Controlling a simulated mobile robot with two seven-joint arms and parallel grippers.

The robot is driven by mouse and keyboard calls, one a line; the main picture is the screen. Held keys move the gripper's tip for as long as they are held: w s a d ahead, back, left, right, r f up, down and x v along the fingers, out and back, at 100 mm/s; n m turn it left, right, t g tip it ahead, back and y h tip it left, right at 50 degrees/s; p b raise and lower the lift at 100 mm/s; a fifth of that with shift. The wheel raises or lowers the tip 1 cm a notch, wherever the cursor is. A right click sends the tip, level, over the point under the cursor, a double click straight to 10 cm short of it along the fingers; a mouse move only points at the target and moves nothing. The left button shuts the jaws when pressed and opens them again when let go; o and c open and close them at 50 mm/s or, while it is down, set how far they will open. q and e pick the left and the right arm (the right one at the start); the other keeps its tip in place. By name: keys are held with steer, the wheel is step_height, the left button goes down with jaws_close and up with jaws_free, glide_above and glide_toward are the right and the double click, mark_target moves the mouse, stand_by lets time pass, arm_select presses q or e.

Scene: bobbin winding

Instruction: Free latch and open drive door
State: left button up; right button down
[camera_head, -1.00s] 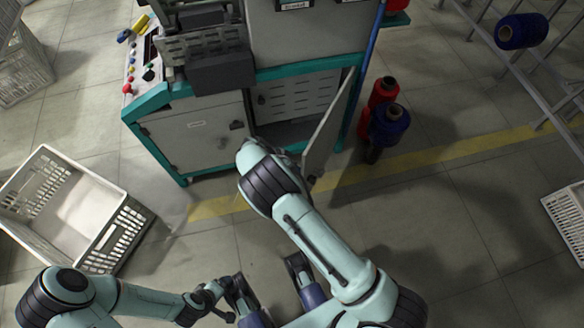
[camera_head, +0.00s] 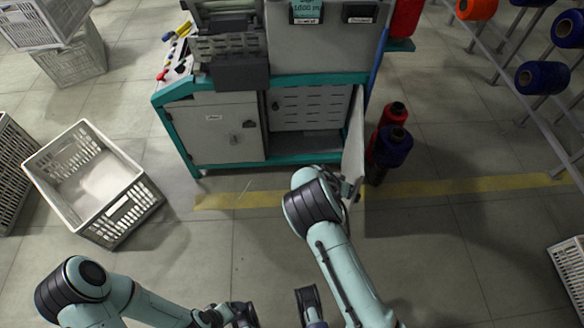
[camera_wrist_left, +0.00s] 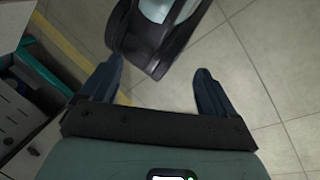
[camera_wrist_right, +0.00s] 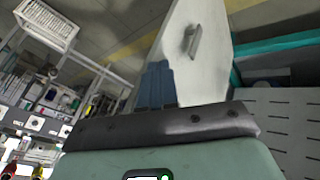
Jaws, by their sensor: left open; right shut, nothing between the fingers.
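The drive door (camera_head: 354,135) is a light grey panel on the machine's front, hinged at its right side and swung wide open. It stands out toward me beside the open compartment (camera_head: 311,107). In the right wrist view the door (camera_wrist_right: 205,75) carries a small grey handle or latch (camera_wrist_right: 193,41). My right gripper (camera_wrist_right: 157,68) is shut and empty, its fingertips close to the door's face; whether they touch is unclear. In the head view my right arm hides it. My left gripper (camera_wrist_left: 157,75) is open and empty, low near the bottom of the head view, away from the machine.
A closed grey door (camera_head: 215,133) with a latch is left of the compartment. Red and blue thread cones (camera_head: 393,146) stand on the floor just right of the open door. A white crate (camera_head: 128,205) lies left. A creel rack (camera_head: 525,80) stands right.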

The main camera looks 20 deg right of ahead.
arm_select(q)
steer(key=shift+s+d+r, duration=0.35)
steer(key=shift+s+d, duration=0.15)
steer(key=shift+s, duration=0.15)
arm_select(e)
steer(key=s+d, duration=0.5)
steer(key=d, duration=0.7)
steer(key=shift+d, duration=0.25)
arm_select(q)
steer(key=shift+g+h, duration=0.4)
steer(key=shift+g, duration=0.5)
steer(key=s+r+p, duration=0.1)
steer(key=s+d+r+p, duration=0.1)
steer(key=s+r+p, duration=0.1)
steer(key=s, duration=0.1)
steer(key=shift+d+r, duration=0.3)
steer(key=shift+d, duration=0.1)
arm_select(e)
steer(key=v, duration=1.3)
steer(key=shift+a, duration=0.1)
